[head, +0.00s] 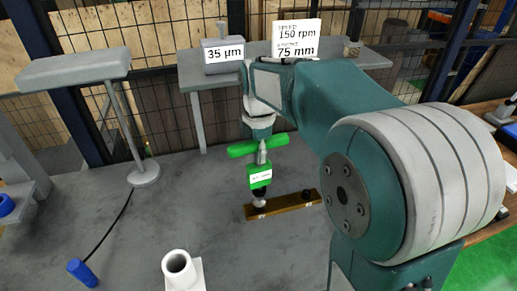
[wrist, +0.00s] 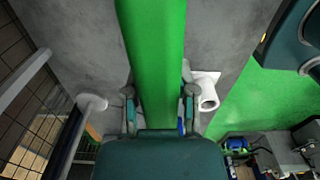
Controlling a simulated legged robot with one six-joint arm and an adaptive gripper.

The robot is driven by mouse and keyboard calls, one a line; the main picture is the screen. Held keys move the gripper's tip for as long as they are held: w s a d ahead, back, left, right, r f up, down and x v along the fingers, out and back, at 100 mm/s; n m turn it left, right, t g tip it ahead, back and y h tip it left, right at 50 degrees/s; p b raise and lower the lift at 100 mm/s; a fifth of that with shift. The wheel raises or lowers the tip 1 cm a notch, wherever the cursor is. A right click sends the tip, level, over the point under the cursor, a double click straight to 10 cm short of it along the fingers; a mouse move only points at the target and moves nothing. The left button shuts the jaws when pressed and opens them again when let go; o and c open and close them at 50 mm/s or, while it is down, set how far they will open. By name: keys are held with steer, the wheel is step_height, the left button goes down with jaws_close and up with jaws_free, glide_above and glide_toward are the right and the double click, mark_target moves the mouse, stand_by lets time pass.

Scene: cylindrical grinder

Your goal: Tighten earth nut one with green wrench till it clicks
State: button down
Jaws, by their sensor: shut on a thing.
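The green wrench (head: 258,147) is upright in the head view, with a crosswise green handle and a green lower body bearing a white label. My gripper (head: 261,150) is shut on its handle from above. In the wrist view the green wrench (wrist: 155,50) fills the middle, between the two fingers of my gripper (wrist: 160,98). A brass earth bar (head: 285,206) lies on the grey surface under the wrench. The wrench's lower end is at the bar's left part; whether it sits on a nut I cannot tell. A dark stud or nut (head: 307,195) shows at the bar's right end.
A white tube holder (head: 180,268) stands at the front. A blue-handled tool (head: 82,271) lies front left, and a grey stand (head: 143,172) is behind it. A grey table (head: 190,75) with signs reading 35 µm and 75 mm stands behind, before a mesh fence.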

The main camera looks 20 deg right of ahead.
steer(key=shift+f, duration=0.15)
stand_by(0.7)
steer(key=shift+f+m, duration=0.25)
steer(key=shift+m, duration=0.55)
steer(key=shift+f+m, duration=0.1)
steer(key=shift+m, duration=4.2)
